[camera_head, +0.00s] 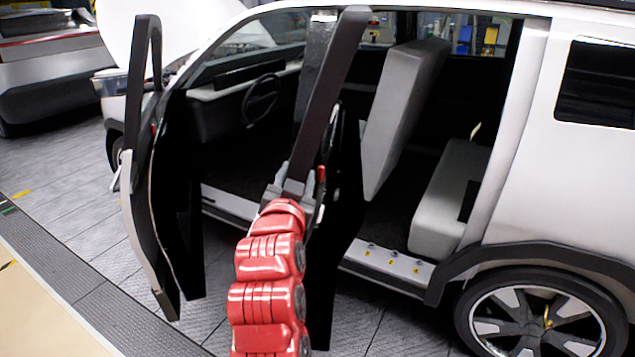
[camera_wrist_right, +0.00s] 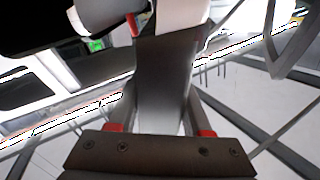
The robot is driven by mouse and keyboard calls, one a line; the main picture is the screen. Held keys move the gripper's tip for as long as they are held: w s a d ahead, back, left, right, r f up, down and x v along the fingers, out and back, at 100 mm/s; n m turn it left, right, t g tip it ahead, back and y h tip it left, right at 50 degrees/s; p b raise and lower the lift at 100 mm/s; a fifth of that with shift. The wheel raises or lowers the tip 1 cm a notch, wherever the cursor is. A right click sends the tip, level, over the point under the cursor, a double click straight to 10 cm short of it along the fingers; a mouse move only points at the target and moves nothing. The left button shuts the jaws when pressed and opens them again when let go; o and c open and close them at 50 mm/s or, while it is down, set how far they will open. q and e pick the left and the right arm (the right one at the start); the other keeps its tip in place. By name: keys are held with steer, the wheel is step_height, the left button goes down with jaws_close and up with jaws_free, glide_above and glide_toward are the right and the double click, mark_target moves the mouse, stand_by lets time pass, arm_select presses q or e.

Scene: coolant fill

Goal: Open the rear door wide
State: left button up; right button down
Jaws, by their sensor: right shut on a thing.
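The rear door (camera_head: 325,100) of the white car stands swung out from the body in the head view, with its dark inner panel facing the cabin opening. My right gripper (camera_head: 298,182), on the red arm, is shut on the door's grey frame. In the right wrist view, the fingers of the right gripper (camera_wrist_right: 163,110) lie on either side of a grey part of the rear door (camera_wrist_right: 165,75). The arm hides part of the door's lower outer side. My left gripper is not in view.
The front door (camera_head: 150,200) also stands open at the left. The rear opening shows a grey seat (camera_head: 450,190) and a sill (camera_head: 390,262). The rear wheel (camera_head: 535,320) is at the lower right. Bare tiled floor (camera_head: 85,240) lies left of the front door.

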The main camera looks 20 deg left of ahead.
steer(key=shift+r, duration=0.25)
steer(key=c, duration=0.7)
jaws_free()
steer(key=shift+c, duration=0.2)
steer(key=o, duration=0.4)
steer(key=shift+w+a+f, duration=0.1)
steer(key=shift+w+f, duration=0.05)
steer(key=shift+f, duration=0.05)
